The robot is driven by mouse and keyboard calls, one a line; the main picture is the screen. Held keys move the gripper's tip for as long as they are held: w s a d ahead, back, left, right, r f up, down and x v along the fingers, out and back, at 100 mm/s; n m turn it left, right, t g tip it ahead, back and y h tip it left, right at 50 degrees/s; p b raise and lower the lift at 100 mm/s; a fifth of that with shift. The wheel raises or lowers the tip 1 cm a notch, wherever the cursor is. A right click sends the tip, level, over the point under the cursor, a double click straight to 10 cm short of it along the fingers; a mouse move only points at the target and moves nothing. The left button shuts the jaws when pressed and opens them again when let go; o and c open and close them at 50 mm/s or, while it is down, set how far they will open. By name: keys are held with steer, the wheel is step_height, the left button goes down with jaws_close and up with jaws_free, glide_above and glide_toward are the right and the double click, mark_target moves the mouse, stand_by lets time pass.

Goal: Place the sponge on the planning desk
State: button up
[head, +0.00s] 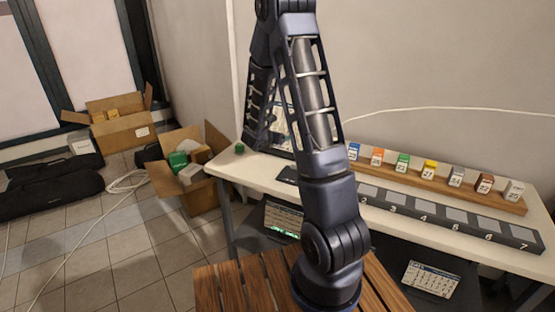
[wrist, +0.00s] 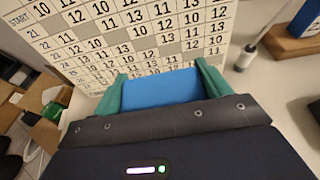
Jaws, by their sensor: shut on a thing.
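The sponge (wrist: 160,87) is a blue block in the wrist view. My gripper (wrist: 161,82) has green fingers and is shut on it, one finger at each side. The planning desk (head: 262,172) is a white table in the head view; its pale top also shows at the right of the wrist view (wrist: 288,95). The sponge is in front of a number board (wrist: 130,35). I cannot tell whether it touches the desk.
A wooden rack of coloured blocks (head: 430,172) and a dark numbered strip (head: 455,222) lie along the desk's right part. Open cartons (head: 198,198) stand on the floor at left. A dark-tipped object (wrist: 246,56) is right of my gripper.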

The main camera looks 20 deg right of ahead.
steer(key=shift+f, duration=5.95)
steer(key=o, duration=1)
steer(key=shift+f, duration=0.1)
steer(key=shift+c, duration=0.2)
